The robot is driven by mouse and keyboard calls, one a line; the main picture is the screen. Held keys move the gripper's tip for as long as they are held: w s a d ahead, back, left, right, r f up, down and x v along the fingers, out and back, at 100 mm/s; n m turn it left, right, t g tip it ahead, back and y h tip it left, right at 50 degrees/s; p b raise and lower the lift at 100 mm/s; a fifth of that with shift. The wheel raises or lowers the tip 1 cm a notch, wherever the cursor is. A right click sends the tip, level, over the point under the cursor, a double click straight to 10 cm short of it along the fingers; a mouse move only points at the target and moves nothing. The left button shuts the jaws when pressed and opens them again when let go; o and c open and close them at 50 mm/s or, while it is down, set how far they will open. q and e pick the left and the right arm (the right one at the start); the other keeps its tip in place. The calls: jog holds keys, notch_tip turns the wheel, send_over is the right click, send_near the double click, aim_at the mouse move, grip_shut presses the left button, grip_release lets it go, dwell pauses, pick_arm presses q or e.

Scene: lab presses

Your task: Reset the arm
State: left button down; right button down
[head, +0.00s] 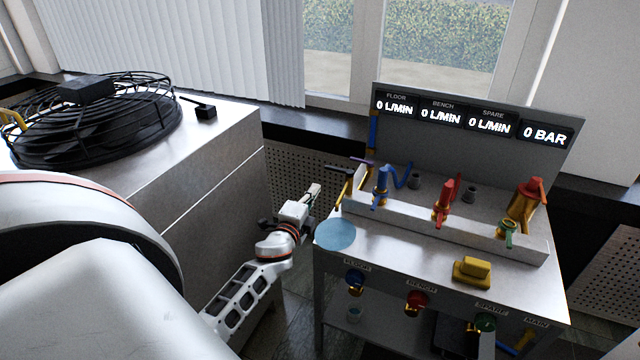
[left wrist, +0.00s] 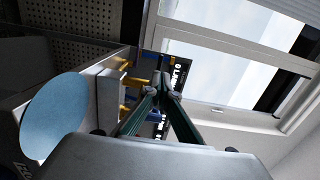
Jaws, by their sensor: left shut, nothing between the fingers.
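My left arm comes in from the left in the head view and reaches toward the bench's left end. My left gripper (head: 313,191) is above floor level, just left of the bench and behind the light blue disc. In the left wrist view the left gripper (left wrist: 157,92) has its fingertips together, with nothing between them. The light blue disc (head: 335,234) shows at the bench's left edge and also in the left wrist view (left wrist: 54,116); I cannot tell what it is fixed to. My right gripper is not in view.
The metal bench (head: 400,262) carries blue, red and green valves, a yellow block (head: 472,270) and a display panel (head: 480,115) reading 0 L/MIN and 0 BAR. A grey cabinet (head: 215,165) with a black fan guard (head: 95,125) stands left. Windows are behind.

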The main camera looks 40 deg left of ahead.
pick_arm(q)
jog(key=shift+v, duration=2.2)
jog(key=shift+r, duration=0.1)
jog(key=s+d+f+n+g+h, duration=0.2)
jog(key=s+d+f, duration=0.4)
jog(key=d, duration=0.4)
jog(key=s+d+f+n+g+h, duration=0.2)
jog(key=s+d+f+n+h, duration=0.1)
jog(key=s+d+f, duration=0.4)
jog(key=s+d+f+n+g+h, duration=0.2)
jog(key=s+d+f, duration=0.5)
jog(key=d, duration=0.5)
jog(key=s+n+h, duration=0.1)
jog(key=s+n, duration=0.1)
jog(key=shift+s+d+n+h, duration=0.3)
jog(key=shift+s+d+n, duration=0.05)
jog(key=shift+n, duration=0.05)
jog(key=shift+f, duration=0.1)
